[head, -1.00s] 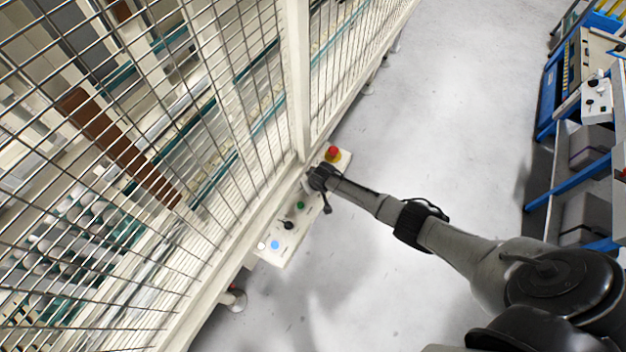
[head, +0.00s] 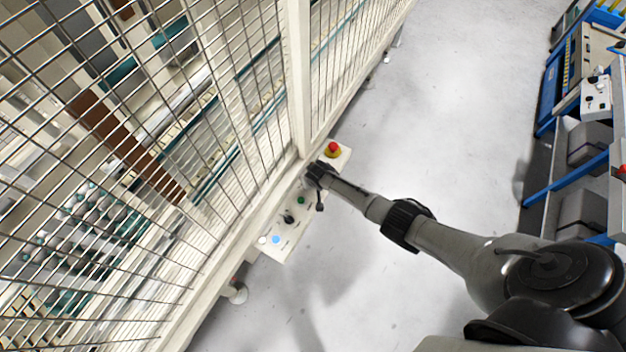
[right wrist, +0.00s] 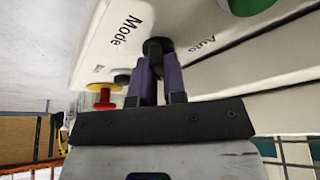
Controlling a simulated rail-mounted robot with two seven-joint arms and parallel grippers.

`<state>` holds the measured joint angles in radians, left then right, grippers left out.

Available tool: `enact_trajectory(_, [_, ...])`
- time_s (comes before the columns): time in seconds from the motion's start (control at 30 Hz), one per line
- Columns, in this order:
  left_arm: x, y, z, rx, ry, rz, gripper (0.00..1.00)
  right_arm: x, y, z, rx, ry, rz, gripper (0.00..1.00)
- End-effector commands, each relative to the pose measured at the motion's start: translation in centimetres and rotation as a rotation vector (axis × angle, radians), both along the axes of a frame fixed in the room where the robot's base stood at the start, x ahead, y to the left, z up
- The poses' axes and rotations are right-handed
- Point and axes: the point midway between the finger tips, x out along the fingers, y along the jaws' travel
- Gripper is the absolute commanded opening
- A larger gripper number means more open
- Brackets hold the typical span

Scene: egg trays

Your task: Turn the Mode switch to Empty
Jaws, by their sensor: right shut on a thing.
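The Mode switch (right wrist: 158,46) is a black knob on the white control panel (right wrist: 225,45). In the right wrist view "Mode" is printed to its left and "Auto" to its right; a smaller label further left is too small to read surely. The purple fingers of my right gripper (right wrist: 158,66) are shut on the knob from either side, hiding part of it, so its exact setting cannot be told. In the head view my right gripper (head: 318,173) is at the panel (head: 290,222) and covers the switch. My left gripper is not in view.
A red emergency stop on a yellow base (head: 333,149) sits at the panel's far end. A green button (head: 301,200), a black switch (head: 289,218) and a blue button (head: 276,239) are nearer. A wire fence (head: 225,130) stands behind the panel.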

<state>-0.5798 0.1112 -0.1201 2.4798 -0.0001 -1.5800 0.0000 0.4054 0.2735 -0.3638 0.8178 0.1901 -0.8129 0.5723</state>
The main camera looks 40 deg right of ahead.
Motion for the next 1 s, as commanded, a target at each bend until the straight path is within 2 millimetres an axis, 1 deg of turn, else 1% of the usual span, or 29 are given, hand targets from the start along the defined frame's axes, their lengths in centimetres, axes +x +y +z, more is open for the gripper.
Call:
enact_trajectory(0.03, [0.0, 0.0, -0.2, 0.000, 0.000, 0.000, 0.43, -0.4, -0.2, -0.5, -0.001, 0.008, -0.004, 0.13])
enact_trajectory(0.3, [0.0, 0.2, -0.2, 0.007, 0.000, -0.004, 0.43, -0.4, -0.1, -0.6, 0.000, 0.008, -0.003, 0.37])
enact_trajectory(0.63, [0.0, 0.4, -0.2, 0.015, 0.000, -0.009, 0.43, -0.4, 0.2, -0.6, 0.003, 0.006, -0.001, 0.37])
enact_trajectory(0.73, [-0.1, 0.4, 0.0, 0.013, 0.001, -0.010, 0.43, -0.4, 0.2, -0.3, 0.003, 0.006, 0.000, 0.37])
enact_trajectory(0.87, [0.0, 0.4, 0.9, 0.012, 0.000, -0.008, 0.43, -0.7, 0.2, 1.0, 0.002, 0.002, 0.000, 0.37])
enact_trajectory(1.0, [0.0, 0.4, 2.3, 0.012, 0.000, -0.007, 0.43, -1.5, 0.3, 3.3, 0.001, 0.002, 0.000, 0.37])
